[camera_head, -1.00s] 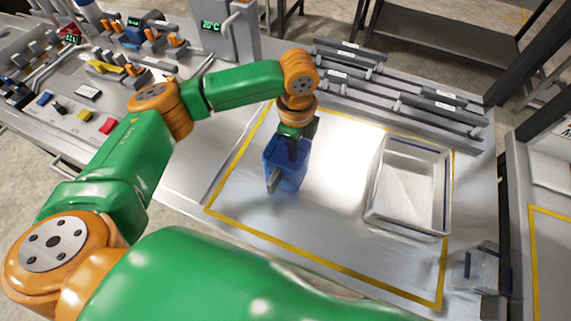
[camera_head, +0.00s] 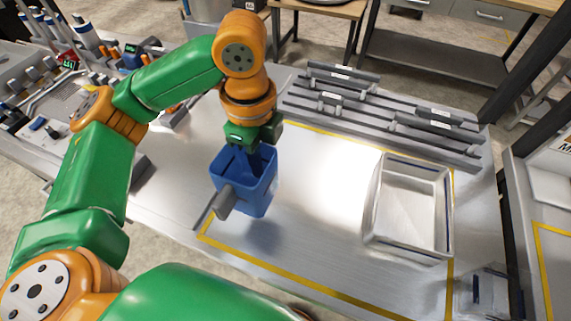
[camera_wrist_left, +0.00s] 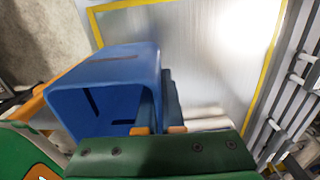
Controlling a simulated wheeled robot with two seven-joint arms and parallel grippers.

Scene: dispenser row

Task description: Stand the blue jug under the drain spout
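The blue jug (camera_head: 258,196) hangs above the metal worktop, open at the top, with a grey handle towards the lower left. A soft shadow lies on the worktop beneath it. My left gripper (camera_head: 249,152) is at its rim and shut on its wall. In the left wrist view the jug (camera_wrist_left: 105,72) lies mouth towards me, and the fingers of my left gripper (camera_wrist_left: 162,112) pinch the wall at its right edge. I cannot make out the drain spout; my left arm covers part of the equipment at the back left. My right gripper is not in view.
An empty metal tray (camera_head: 380,225) stands on the right inside a yellow outline. Grey rails (camera_head: 425,135) run along the back edge. A clear container (camera_head: 480,293) stands at the front right. Instruments crowd the far left. The worktop between jug and tray is bare.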

